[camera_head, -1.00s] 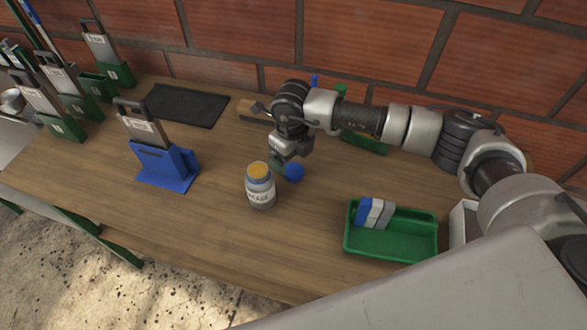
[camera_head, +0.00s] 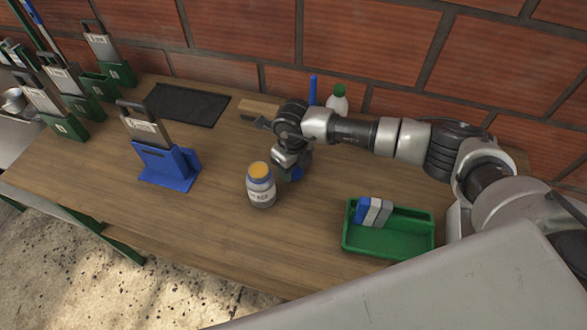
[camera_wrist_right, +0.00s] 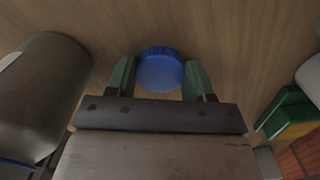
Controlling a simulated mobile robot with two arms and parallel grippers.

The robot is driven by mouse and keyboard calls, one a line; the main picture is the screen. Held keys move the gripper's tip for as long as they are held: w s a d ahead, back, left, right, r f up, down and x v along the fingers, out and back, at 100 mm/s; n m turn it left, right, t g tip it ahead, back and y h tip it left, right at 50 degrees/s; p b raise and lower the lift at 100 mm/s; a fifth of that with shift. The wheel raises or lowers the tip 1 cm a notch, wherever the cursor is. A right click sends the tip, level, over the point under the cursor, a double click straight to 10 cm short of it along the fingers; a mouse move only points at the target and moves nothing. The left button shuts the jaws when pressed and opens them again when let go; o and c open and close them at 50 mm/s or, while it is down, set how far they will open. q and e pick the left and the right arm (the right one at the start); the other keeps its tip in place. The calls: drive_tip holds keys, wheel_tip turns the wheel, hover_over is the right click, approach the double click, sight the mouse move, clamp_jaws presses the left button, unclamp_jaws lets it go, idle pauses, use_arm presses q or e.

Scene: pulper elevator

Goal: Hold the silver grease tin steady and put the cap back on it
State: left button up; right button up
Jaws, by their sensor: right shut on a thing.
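The silver grease tin (camera_head: 262,192) stands upright and open on the wooden table, with a white label and yellow-orange grease showing at its top. It also shows large at the left of the right wrist view (camera_wrist_right: 40,95). The round blue cap (camera_wrist_right: 160,70) is between the green fingers of my right gripper (camera_wrist_right: 160,76), which is shut on it at table level. In the head view my right gripper (camera_head: 290,170) is just right of and behind the tin, apart from it, and mostly hides the cap (camera_head: 297,174). My left gripper is not in view.
A green tray (camera_head: 390,245) with blue, white and grey blocks is at the right. A blue stand (camera_head: 165,168) holding a scraper-like tool is left of the tin. A black mat (camera_head: 187,104), a wooden block (camera_head: 258,109) and a white bottle (camera_head: 338,101) are near the brick wall.

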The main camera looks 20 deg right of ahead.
drive_tip(key=shift+r, duration=0.1)
drive_tip(key=shift+c, duration=0.3)
drive_tip(key=r+b, duration=0.1)
drive_tip(key=r, duration=0.3)
drive_tip(key=shift+d+b, duration=0.2)
drive_tip(key=shift+b, duration=0.2)
drive_tip(key=s+d+r+b, duration=0.2)
drive_tip(key=s+d+r, duration=0.3)
drive_tip(key=d, duration=0.5)
drive_tip(key=shift+s+r, duration=0.25)
drive_tip(key=shift+r, duration=0.65)
